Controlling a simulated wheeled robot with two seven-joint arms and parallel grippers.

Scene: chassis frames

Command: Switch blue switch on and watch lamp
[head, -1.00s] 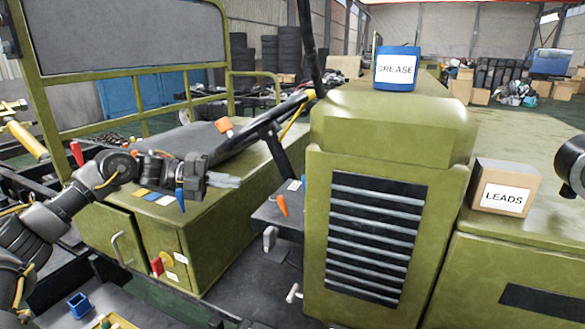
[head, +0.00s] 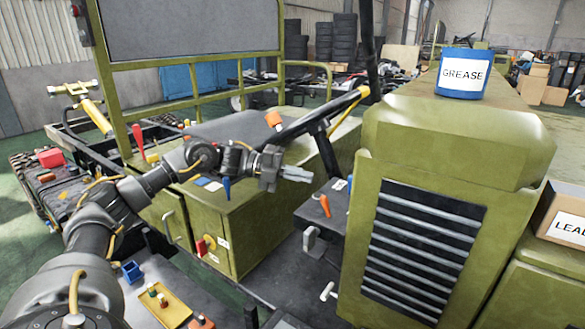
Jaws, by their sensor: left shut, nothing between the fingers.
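A blue lever (head: 227,187) stands on top of the green box beside the seat; I take it as the blue switch, but its position is hard to tell. Blue and white tags (head: 206,183) lie next to it. My left gripper (head: 300,174) is shut and empty, pointing right, to the right of the blue lever and apart from it. My left wrist partly covers the area behind the lever. I cannot tell which thing is the lamp. My right gripper is out of view.
The steering wheel (head: 335,112) is just behind my left gripper. An orange lever (head: 325,206) stands on the dark console to the right. A red switch (head: 201,247) is on the box's front. The green hood (head: 455,130) carries a blue GREASE can (head: 463,72).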

